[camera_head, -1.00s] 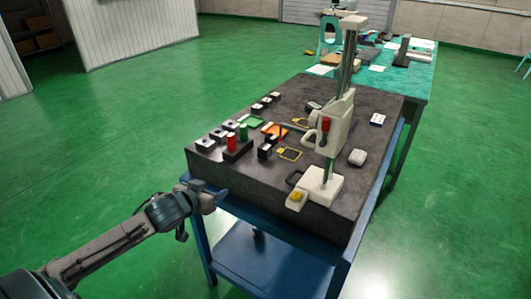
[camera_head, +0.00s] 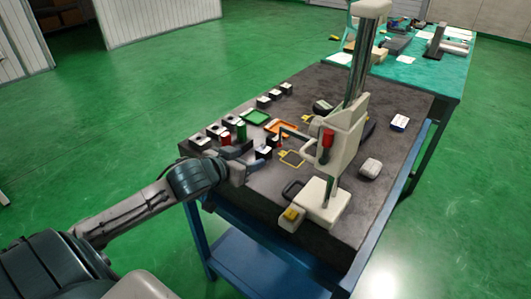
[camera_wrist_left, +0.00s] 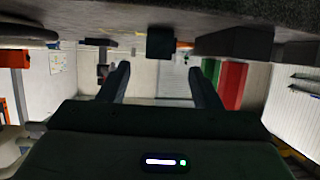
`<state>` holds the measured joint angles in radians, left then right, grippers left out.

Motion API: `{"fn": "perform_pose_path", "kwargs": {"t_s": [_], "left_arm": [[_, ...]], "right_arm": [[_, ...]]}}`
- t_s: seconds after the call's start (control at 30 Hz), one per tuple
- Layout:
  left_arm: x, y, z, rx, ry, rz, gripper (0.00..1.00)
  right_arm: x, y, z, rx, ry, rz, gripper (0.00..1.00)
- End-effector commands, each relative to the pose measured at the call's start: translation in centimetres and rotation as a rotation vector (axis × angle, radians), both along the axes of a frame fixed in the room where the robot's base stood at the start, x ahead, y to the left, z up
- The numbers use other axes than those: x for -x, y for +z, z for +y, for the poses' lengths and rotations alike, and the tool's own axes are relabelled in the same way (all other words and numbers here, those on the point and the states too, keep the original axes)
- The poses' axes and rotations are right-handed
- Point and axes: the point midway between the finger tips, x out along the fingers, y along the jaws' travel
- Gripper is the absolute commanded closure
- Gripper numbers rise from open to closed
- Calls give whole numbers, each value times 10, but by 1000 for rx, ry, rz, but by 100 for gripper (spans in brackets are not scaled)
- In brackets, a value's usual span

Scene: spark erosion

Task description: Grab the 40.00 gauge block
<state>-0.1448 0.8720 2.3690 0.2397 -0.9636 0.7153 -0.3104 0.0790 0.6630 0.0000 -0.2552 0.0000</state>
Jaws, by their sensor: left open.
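Several small dark blocks with pale labelled tops stand on the dark granite surface plate (camera_head: 395,160). Their numbers are too small to read, so I cannot tell which is the 40.00 gauge block. One such block (camera_head: 263,153) stands just ahead of my left gripper (camera_head: 251,161). In the left wrist view, which is upside down, a dark block (camera_wrist_left: 160,42) shows ahead, between the lines of the two fingers. The left gripper (camera_wrist_left: 160,82) is open and empty, low over the plate's near left edge. My right gripper is not in view.
Green (camera_head: 256,117) and orange (camera_head: 283,126) trays lie beyond. The plate's right side is mostly clear.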

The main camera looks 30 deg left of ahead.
Motion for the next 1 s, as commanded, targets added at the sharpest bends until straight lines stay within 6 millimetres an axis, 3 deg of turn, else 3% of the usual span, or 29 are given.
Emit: {"fn": "perform_pose_path", "kwargs": {"t_s": [0.23,0.6,1.0], "left_arm": [[-25,-10,-1,5,2,0,42],[-43,-18,-2,5,0,1,42],[-80,-35,-3,1,-2,0,42]], "right_arm": [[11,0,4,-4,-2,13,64],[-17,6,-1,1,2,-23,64],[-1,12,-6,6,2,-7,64]]}}
